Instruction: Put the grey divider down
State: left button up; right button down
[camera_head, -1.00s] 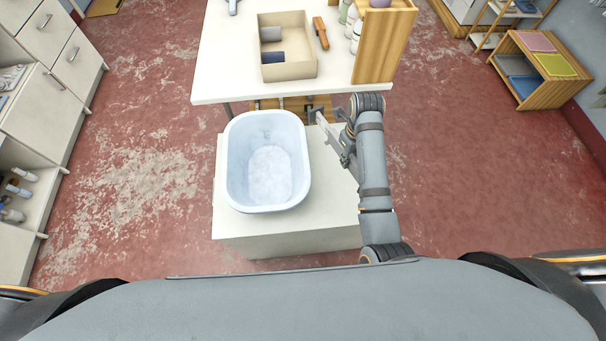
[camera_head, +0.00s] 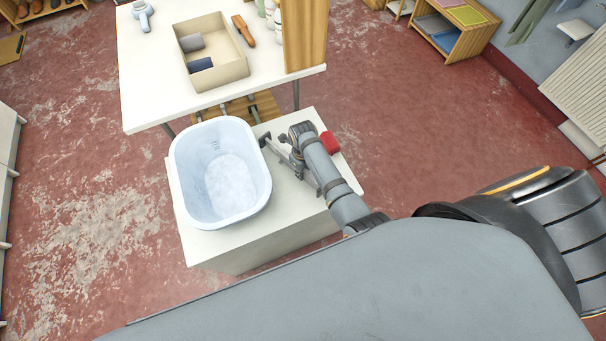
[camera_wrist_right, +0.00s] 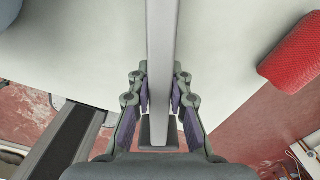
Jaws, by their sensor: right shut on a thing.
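My right gripper (camera_head: 283,153) is over the white stand (camera_head: 225,250), just right of the white tub. In the right wrist view, its fingers (camera_wrist_right: 162,85) are shut on the grey divider (camera_wrist_right: 162,40), a narrow grey bar seen edge-on that runs away from the palm. In the head view the divider is small and partly hidden by my right arm and gripper. The white stand top (camera_wrist_right: 80,50) lies beyond it in the wrist view. I cannot tell whether the divider touches the stand. My left gripper is not in view.
The white tub (camera_head: 185,190) fills the stand's left part. A red block (camera_head: 330,143) lies at the stand's right; it shows in the wrist view (camera_wrist_right: 295,55). Behind is a white table (camera_head: 145,100) with a beige box (camera_head: 232,72).

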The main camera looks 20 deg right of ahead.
jog(key=shift+f, duration=1.1)
jog(key=shift+f, duration=0.15)
jog(key=c, duration=1.3)
grip_release()
jog(key=shift+o, duration=0.2)
